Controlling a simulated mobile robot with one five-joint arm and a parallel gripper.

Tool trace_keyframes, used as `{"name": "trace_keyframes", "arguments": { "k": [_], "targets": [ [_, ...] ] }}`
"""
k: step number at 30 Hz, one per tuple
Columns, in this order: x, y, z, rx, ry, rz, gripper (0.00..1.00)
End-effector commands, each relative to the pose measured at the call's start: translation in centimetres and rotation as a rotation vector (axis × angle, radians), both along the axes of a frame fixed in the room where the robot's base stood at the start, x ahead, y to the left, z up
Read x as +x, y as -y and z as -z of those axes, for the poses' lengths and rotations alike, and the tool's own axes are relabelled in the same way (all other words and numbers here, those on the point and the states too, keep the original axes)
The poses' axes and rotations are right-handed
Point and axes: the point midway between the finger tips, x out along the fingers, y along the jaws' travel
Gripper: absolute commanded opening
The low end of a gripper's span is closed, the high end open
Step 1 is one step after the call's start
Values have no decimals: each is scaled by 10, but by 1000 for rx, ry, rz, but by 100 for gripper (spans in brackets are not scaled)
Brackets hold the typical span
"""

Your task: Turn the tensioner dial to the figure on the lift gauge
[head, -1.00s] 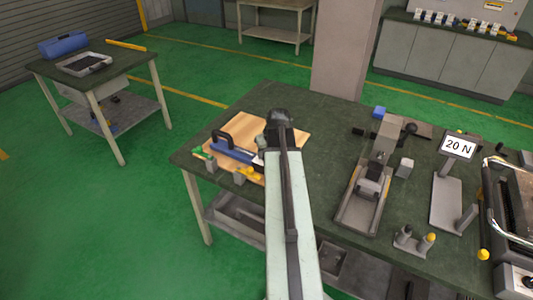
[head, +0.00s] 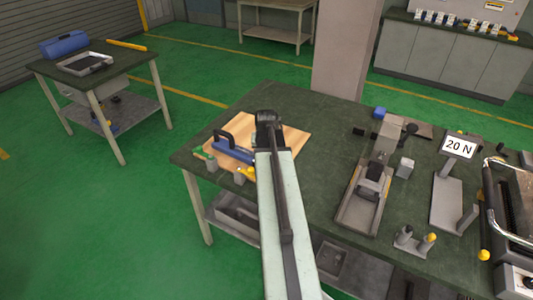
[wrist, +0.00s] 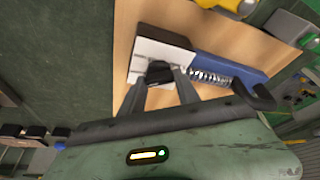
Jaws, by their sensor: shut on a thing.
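The blue tool (head: 232,152) lies on a wooden board (head: 294,138) at the left of the bench. In the wrist view its blue body (wrist: 228,68) shows a coil spring, a black handle and a pale end block (wrist: 152,47). My gripper (wrist: 160,76) is shut on a small black knob (wrist: 160,70) at that block, seemingly the tensioner dial. Its marks cannot be read. In the head view my arm hides the knob and fingertips. The lift gauge (head: 459,146), a white display on a grey stand, reads 20 N.
Small grey blocks and yellow and green pieces sit by the board's left edge. A grey fixture (head: 366,190) stands mid-bench, with a machine with a chrome rail (head: 515,205) at right. Bare bench top (head: 325,165) lies between board and fixture.

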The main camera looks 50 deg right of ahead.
Motion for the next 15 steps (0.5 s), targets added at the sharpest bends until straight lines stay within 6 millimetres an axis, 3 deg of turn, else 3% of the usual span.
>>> {"name": "trace_keyframes", "arguments": {
  "k": [6,7,9,15],
  "targets": [
    [0,0,0,0,0,-1,0],
    [0,0,0,0,-1,-1,44],
    [0,0,0,0,-1,-1,60],
    [0,0,0,0,0,-1,60]
  ]
}}
